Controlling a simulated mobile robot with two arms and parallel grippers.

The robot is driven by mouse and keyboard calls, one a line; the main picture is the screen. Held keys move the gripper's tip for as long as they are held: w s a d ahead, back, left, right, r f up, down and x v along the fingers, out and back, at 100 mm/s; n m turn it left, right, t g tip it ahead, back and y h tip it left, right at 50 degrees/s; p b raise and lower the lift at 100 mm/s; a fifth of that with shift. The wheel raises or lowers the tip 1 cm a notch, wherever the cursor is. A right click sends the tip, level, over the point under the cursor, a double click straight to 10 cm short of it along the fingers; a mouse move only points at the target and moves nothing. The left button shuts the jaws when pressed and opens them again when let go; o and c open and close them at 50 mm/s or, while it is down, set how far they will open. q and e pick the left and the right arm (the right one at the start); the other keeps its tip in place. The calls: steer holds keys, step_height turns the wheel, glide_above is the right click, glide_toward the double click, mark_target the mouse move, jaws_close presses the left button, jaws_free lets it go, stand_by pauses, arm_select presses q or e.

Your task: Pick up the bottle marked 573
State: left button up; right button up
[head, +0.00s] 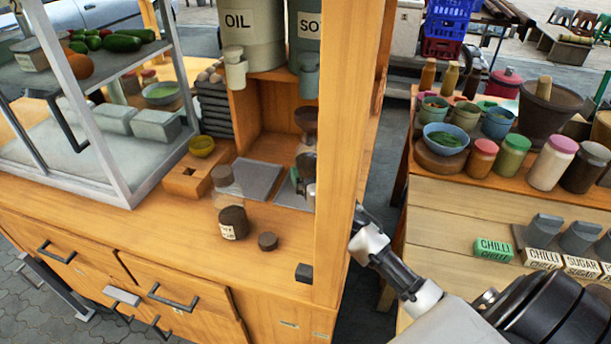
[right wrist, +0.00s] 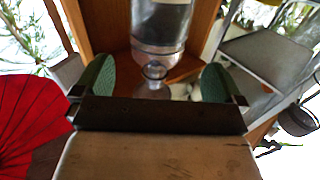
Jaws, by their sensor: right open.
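A glass jar (head: 232,217) with dark contents and a pale label stands on the wooden cart counter; the label is too small to read. My right gripper (head: 300,178) is partly hidden behind the wooden post, to the right of this jar. In the right wrist view, my right gripper (right wrist: 160,82) is open with its green pads apart. A clear bottle (right wrist: 160,22) shows between and beyond the pads, not gripped. I cannot read a 573 mark on it, nor tell whether it is the same jar. My left gripper is not in view.
An upright wooden post (head: 347,150) stands between my right arm and the counter. A small dark lid (head: 267,241) lies beside the jar. A glass display case (head: 130,170) is at left, OIL canister (head: 238,30) behind. A second table (head: 500,185) holds several jars at right.

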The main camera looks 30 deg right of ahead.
mark_target(308, 151)
steer(key=x, duration=0.2)
steer(key=p+x, duration=0.1)
steer(key=x, duration=0.4)
steer(key=shift+s+d+r, duration=0.1)
steer(key=shift+d+r, duration=0.1)
steer(key=shift+r, duration=0.1)
steer(key=shift+c, duration=0.5)
steer(key=c, duration=1.4)
steer(key=shift+r, duration=0.1)
